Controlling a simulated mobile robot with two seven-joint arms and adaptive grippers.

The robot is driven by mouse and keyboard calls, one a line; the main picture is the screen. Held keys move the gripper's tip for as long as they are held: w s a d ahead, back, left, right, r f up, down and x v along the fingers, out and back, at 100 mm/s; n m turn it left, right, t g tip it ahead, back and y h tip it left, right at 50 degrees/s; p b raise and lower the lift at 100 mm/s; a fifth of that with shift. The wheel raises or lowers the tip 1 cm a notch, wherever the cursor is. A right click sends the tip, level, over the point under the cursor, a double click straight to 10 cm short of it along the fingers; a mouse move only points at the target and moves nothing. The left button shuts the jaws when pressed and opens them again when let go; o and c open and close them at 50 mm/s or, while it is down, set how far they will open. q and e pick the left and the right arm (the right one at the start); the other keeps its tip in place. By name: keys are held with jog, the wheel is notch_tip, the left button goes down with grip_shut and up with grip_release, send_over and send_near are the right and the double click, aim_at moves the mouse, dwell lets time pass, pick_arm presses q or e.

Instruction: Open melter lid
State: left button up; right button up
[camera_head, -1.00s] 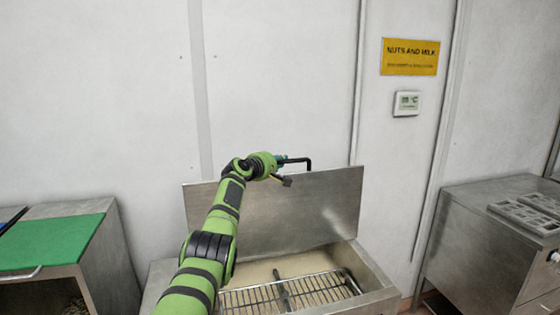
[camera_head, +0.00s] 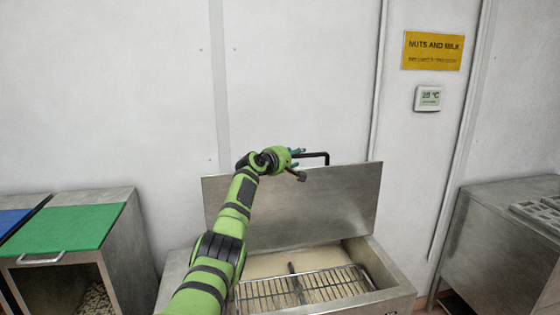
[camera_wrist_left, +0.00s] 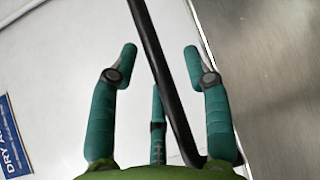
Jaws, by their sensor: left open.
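The melter (camera_head: 400,293) is a steel box at the lower middle of the head view. Its steel lid (camera_head: 320,205) stands raised at the back, so the inside shows. A black handle bar (camera_head: 327,155) sticks up at the lid's top edge. My left gripper (camera_head: 300,163) is at that handle, open. In the left wrist view the black bar (camera_wrist_left: 160,70) runs between the spread teal fingers, and the lid's steel face (camera_wrist_left: 260,70) fills the right side. I cannot tell whether any finger touches the bar. My right gripper is not in view.
A wire rack (camera_head: 300,290) lies over pale contents inside the melter. A cabinet with a green top (camera_head: 65,229) stands at left, a steel cabinet (camera_head: 500,240) at right. A white wall (camera_head: 300,80) rises close behind the lid.

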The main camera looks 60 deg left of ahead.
pick_arm(q)
jog(key=shift+s+d, duration=0.45)
jog(key=shift+s, duration=0.25)
jog(key=v, duration=0.9)
jog(key=shift+r, duration=0.1)
